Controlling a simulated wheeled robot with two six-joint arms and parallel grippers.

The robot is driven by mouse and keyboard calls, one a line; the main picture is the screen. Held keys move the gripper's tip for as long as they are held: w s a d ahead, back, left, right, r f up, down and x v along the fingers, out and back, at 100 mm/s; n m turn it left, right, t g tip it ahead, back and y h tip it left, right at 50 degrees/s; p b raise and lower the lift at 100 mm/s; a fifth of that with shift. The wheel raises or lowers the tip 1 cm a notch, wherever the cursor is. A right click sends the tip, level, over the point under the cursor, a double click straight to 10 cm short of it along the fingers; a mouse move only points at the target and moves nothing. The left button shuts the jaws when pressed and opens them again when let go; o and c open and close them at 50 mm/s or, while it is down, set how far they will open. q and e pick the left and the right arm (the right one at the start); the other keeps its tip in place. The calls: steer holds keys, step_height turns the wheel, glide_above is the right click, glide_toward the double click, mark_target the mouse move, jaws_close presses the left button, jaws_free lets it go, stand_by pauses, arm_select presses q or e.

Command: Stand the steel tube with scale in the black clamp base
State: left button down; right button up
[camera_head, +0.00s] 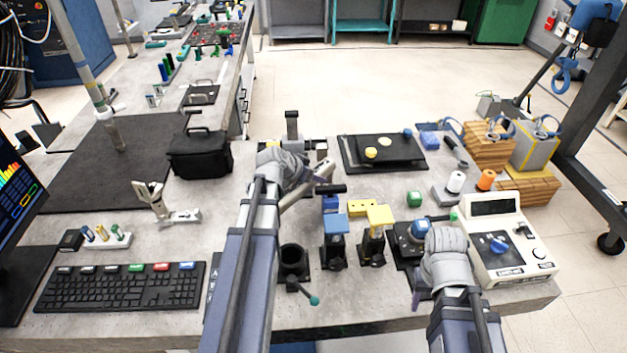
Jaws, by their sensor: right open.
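The black clamp base (293,262) stands near the table's front, with an open round top and a lever ending in a green knob. A pale tube-like piece (299,195), likely the steel tube, lies slanted beside my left gripper (318,172), above the table behind the base. My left wrist partly hides it, and no scale marks can be read. Whether the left fingers are closed on it is not clear. My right gripper (417,291) is open and low at the front right, left of the white control box, and mostly hidden by its wrist.
Blue-topped (334,240) and yellow-topped (376,235) fixtures stand right of the base. A white control box (502,245) is at the right. A keyboard (122,287), black bag (199,153) and dark mat (85,180) occupy the left. A tilted pole (92,88) rises from the mat.

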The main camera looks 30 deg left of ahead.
mark_target(297, 185)
arm_select(q)
steer(key=shift+r, duration=0.1)
arm_select(e)
steer(key=shift+r, duration=0.1)
arm_select(q)
steer(key=shift+f+b, duration=0.5)
arm_select(e)
steer(key=shift+f, duration=0.5)
arm_select(q)
steer(key=shift+f, duration=0.1)
arm_select(e)
steer(key=shift+f, duration=0.1)
arm_select(q)
steer(key=shift+c, duration=2.4)
jaws_free()
steer(key=shift+r+p, duration=0.3)
steer(key=shift+r, duration=0.1)
arm_select(e)
steer(key=shift+r, duration=0.4)
arm_select(q)
steer(key=p+v, duration=0.8)
steer(key=v, duration=0.3)
steer(key=shift+w+d+r, duration=0.1)
steer(key=shift+d+r, duration=0.05)
steer(key=shift+r, duration=0.15)
steer(key=shift+s+r+p, duration=0.3)
steer(key=shift+s+p, duration=0.15)
arm_select(e)
step_height(297, 185, up, 9)
